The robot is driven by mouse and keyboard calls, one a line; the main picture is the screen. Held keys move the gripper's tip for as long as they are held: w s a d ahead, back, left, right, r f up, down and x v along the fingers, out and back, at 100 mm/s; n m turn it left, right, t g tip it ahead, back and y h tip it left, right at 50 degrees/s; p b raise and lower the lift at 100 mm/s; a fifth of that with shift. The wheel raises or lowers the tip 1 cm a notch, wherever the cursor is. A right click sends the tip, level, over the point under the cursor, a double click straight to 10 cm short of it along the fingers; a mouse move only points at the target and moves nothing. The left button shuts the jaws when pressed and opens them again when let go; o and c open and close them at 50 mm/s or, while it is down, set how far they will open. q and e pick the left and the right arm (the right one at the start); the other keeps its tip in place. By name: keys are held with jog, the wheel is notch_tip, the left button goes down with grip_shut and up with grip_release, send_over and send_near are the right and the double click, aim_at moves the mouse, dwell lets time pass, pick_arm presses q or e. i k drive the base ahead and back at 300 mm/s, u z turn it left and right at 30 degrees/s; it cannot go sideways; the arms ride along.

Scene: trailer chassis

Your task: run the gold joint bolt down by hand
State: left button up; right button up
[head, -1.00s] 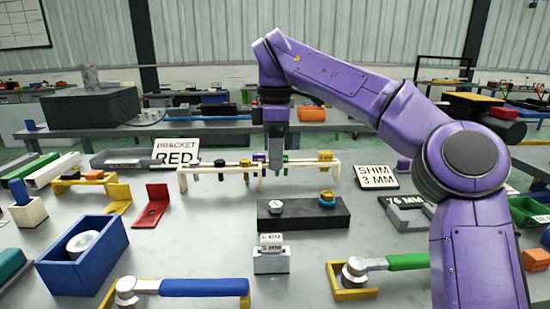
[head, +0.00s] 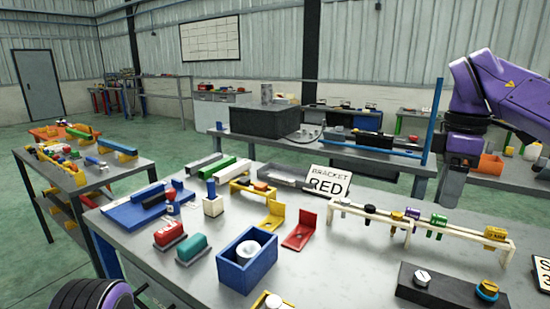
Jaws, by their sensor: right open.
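A gold bolt (head: 487,287) with a blue ring around its base stands on the black block (head: 445,292) at the lower right. A silver-topped bolt (head: 422,278) stands on the same block, to its left. My right gripper (head: 451,192) hangs down at the right, open, with nothing seen between its fingers. It is behind and above the cream rail, well apart from the black block. Its fingertips are small and dark, so detail is hard to see. My left gripper is out of view.
The cream rail (head: 372,209) carries several coloured clips, including a gold one (head: 495,233). Bare tabletop lies before the rail.

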aim_at(487, 290)
jog(key=k, duration=1.5)
